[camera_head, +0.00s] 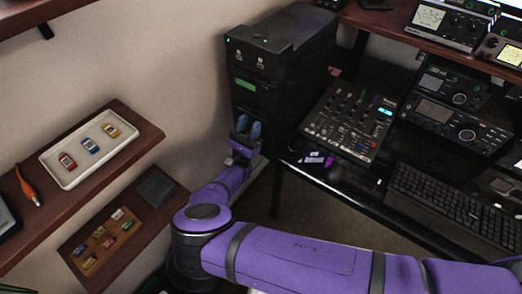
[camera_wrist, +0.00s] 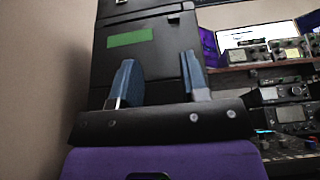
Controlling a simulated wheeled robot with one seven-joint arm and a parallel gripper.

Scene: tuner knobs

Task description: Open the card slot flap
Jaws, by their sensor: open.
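A black tower unit (camera_head: 278,62) stands at the left end of the desk. Its front carries a panel with a green label (camera_head: 245,84), and this green label (camera_wrist: 130,38) is also in the wrist view. I cannot tell for sure which front panel is the card slot flap; the front looks closed. My gripper (camera_head: 247,129) is at the lower front of the tower. In the wrist view my gripper (camera_wrist: 160,80) is open, with its two blue fingers apart and nothing between them. The fingers overlap the dark front below the label; contact cannot be told.
A mixer (camera_head: 352,122), radio sets (camera_head: 450,105) and a keyboard (camera_head: 450,205) are on the desk to the right. The wall is close on the left.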

